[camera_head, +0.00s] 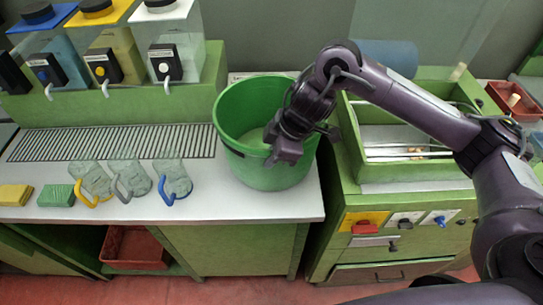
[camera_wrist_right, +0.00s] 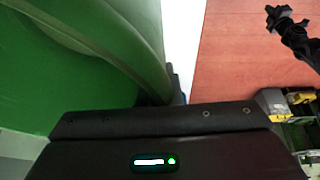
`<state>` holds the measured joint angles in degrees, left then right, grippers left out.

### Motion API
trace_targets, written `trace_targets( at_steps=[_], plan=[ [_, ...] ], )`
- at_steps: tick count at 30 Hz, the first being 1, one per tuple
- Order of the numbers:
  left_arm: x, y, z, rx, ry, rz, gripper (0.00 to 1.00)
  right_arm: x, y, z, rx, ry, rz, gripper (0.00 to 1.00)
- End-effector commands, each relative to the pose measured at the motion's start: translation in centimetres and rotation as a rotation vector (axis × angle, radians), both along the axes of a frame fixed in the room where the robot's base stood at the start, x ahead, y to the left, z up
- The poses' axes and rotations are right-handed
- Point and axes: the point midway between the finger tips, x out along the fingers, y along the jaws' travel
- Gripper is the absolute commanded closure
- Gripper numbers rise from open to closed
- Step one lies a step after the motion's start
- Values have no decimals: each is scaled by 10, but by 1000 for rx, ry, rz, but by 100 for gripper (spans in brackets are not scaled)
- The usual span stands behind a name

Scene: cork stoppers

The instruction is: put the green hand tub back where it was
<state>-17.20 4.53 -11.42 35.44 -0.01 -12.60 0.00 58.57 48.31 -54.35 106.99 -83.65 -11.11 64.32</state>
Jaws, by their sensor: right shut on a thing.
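The green hand tub (camera_head: 240,160) is a large round bucket at the right end of the white counter, upright and open at the top. Its bottom is over the counter; I cannot tell whether it rests on it or hangs just above. My right gripper (camera_head: 285,150) is shut on the tub's wall at the near right side, covering part of the rim. In the right wrist view the tub (camera_wrist_right: 70,60) fills the left side, its curved rim running down to the jaws. A dark jointed part (camera_wrist_right: 292,30) over the floor there looks like my left gripper; its jaws are unclear.
Three glass mugs (camera_head: 130,178), a green sponge (camera_head: 56,195) and a yellow sponge (camera_head: 14,195) lie left of the tub, before a slotted drain (camera_head: 110,142). Dispensers (camera_head: 170,45) stand behind on a ledge. A green tray (camera_head: 355,165) on a cabinet is to the right, across a gap.

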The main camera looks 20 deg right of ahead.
Motion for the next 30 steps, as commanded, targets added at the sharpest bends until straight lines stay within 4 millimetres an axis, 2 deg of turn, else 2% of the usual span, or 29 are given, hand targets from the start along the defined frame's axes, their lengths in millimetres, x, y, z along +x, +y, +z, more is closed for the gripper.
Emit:
trace_targets(
  at_steps=[6, 9, 12, 20, 26, 30],
  plan=[
    [0, 0, -1, 0, 0, 0, 100, 0, 0, -2, 1, -2, 1, 100],
    [0, 0, -1, 0, 0, 0, 100, 0, 0, -2, 0, 1, 0, 84],
    [0, 0, -1, 0, 0, 0, 100, 0, 0, -2, 0, 1, 0, 73],
    [0, 0, 0, 0, 0, -1, 100, 0, 0, -2, 0, 1, 0, 73],
    [0, 0, 5, 0, -1, -1, 100, -1, -6, 18, -2, -5, -1, 73],
    [1, 0, 11, 1, -2, -1, 100, -6, -17, 47, -2, -7, -1, 73]
  ],
)
